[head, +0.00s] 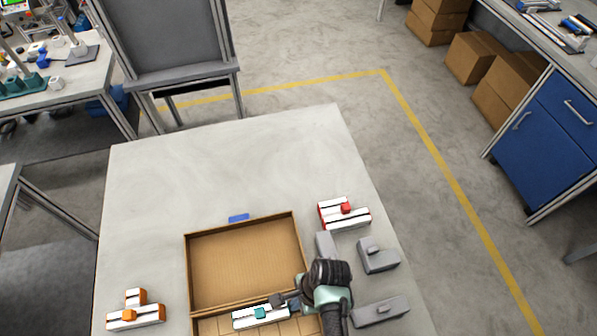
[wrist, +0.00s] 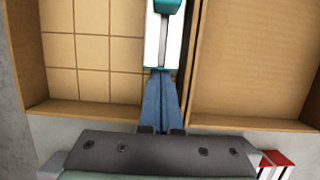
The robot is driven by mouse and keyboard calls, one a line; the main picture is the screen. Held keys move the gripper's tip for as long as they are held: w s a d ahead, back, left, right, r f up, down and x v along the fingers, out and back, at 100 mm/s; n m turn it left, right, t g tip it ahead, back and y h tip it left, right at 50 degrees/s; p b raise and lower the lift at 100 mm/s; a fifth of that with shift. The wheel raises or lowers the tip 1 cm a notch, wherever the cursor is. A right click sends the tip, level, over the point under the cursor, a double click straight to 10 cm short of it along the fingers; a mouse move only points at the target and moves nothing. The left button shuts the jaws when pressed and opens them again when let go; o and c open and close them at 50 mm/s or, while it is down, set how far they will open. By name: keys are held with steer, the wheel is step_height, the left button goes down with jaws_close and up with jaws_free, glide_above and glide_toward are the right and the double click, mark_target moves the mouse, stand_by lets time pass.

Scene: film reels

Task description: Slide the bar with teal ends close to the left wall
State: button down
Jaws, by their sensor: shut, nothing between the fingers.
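The white bar with teal ends (head: 274,319) lies in the gridded near compartment of a cardboard box (head: 188,262). It has a teal block on top and lies lengthwise along the divider. In the wrist view the bar (wrist: 153,45) runs up the picture beside the divider. My gripper (head: 284,301) is at the bar's right end in the head view. Its fingers (wrist: 162,76) are shut with nothing between them, and their tips meet the bar's near end; I cannot tell if they touch. The box's left wall is some way beyond the bar's far end.
The far compartment is empty. Gridded floor is bare left of the bar. Grey blocks (head: 378,256) and a red-ended bar (head: 344,214) stand right of the box. An orange-ended piece (head: 135,312) stands left, and a blue strip (head: 238,217) lies behind.

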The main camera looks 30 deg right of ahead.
mark_target(259, 312)
steer(key=a, duration=0.3)
steer(key=w+a+p, duration=0.1)
steer(key=a, duration=0.2)
steer(key=w+a+p, duration=0.1)
steer(key=a, duration=0.2)
steer(key=shift+w, duration=0.25)
steer(key=shift+p, duration=0.3)
steer(key=p+v, duration=0.8)
steer(key=shift+r, duration=0.2)
steer(key=shift+p+v, duration=0.7)
steer(key=shift+v, duration=0.15)
steer(key=shift+f, duration=0.1)
